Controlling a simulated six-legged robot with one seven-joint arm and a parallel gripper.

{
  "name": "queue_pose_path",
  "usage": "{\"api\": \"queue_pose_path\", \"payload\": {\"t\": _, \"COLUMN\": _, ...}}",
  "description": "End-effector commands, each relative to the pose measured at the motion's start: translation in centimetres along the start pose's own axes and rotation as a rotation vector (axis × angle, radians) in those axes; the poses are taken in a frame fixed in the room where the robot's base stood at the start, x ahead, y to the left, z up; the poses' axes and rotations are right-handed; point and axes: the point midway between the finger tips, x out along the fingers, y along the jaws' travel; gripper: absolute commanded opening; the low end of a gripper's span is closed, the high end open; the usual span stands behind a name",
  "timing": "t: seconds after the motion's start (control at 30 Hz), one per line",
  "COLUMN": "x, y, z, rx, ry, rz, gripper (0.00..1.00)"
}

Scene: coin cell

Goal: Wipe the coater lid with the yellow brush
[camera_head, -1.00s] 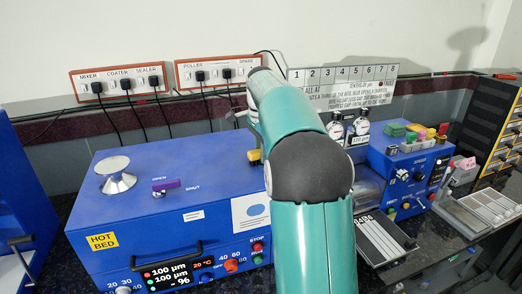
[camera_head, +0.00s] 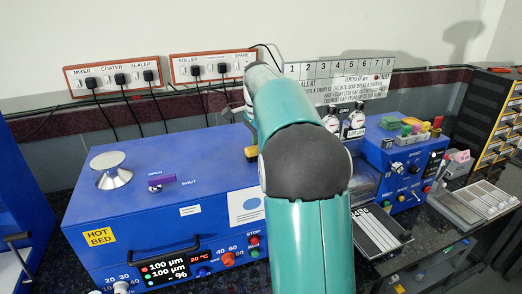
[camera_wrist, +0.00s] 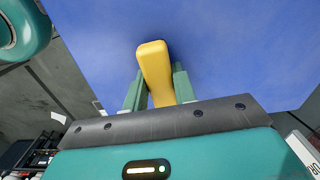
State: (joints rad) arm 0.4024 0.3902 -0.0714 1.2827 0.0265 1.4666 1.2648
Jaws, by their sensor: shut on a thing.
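The coater is a blue box with a flat blue lid (camera_head: 215,160), left of my arm in the head view. In the wrist view the blue lid (camera_wrist: 235,45) fills the upper middle. My gripper (camera_wrist: 160,88) is shut on the yellow brush (camera_wrist: 154,62), whose block stands between the two green fingers. In the head view my arm hides most of the gripper, and a small bit of the yellow brush (camera_head: 251,153) shows at the lid's right part. The brush's underside is hidden, so I cannot tell whether it touches the lid.
On the lid stand a silver knob (camera_head: 111,171) and a purple open/shut lever (camera_head: 161,181). A handle (camera_head: 166,249) and display are on the front. Right of my arm are bottles (camera_head: 354,122), a smaller blue machine (camera_head: 405,160) and a white tray (camera_head: 487,198).

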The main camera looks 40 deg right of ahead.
Motion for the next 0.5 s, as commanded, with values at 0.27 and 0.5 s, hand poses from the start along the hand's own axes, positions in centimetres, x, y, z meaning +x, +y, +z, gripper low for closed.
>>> {"api": "queue_pose_path", "payload": {"t": 0.27, "x": 0.6, "y": -1.7, "z": -0.1, "rx": 0.0, "ry": -0.002, "rz": 0.008, "gripper": 0.03}}
{"api": "queue_pose_path", "payload": {"t": 0.5, "x": 0.7, "y": -1.7, "z": -0.1, "rx": 0.0, "ry": -0.003, "rz": 0.009, "gripper": 0.02}}
